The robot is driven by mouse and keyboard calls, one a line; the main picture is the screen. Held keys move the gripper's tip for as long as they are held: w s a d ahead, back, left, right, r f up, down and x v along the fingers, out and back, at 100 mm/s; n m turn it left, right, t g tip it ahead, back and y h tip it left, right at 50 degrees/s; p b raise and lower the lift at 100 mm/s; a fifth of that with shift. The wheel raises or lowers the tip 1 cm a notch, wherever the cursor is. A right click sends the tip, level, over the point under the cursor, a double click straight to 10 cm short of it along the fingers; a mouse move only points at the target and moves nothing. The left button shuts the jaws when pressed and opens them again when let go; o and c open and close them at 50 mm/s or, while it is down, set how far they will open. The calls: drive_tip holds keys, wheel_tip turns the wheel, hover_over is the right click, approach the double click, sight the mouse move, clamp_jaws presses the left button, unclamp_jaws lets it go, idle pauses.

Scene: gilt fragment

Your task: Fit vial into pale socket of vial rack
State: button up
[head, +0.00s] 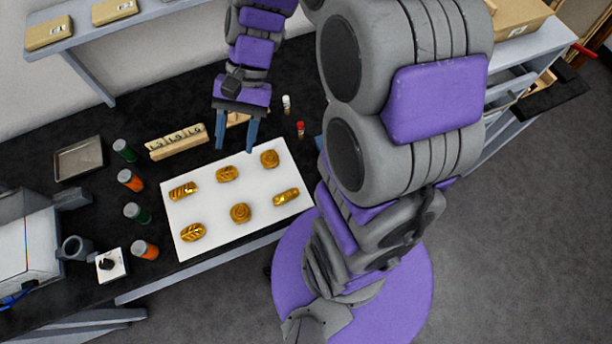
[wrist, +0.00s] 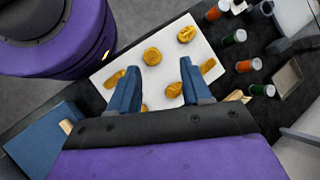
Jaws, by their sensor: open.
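Two small vials stand at the back of the black bench in the head view, right of my gripper: one with a white cap (head: 286,104) and one with a red cap (head: 300,129). A pale wooden piece (head: 239,117), possibly the vial rack, is mostly hidden behind my gripper. Its sockets cannot be made out. My gripper (head: 235,148) is open, fingers pointing down, with nothing between them. It hangs near the back edge of the white board. The wrist view shows both blue fingers apart (wrist: 160,78) with the board beyond. I cannot make out the vials there.
The white board (head: 215,215) carries several gold ornaments. Left of it stand several orange and green jars (head: 130,180), a wooden block with markings (head: 176,142) and a grey tray (head: 79,159). A blue box (wrist: 42,140) lies at lower left in the wrist view.

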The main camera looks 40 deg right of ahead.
drive_tip(key=s+d+n+t+h, duration=0.1)
drive_tip(key=s+d+n+h, duration=0.1)
drive_tip(key=s, duration=0.6)
drive_tip(key=s+d+r+n+t+h, duration=0.1)
drive_tip(key=s+d+n+h, duration=0.2)
drive_tip(key=s, duration=0.4)
drive_tip(key=shift+s+n+h, duration=0.4)
drive_tip(key=shift+n+h, duration=0.3)
drive_tip(key=shift+h, duration=0.1)
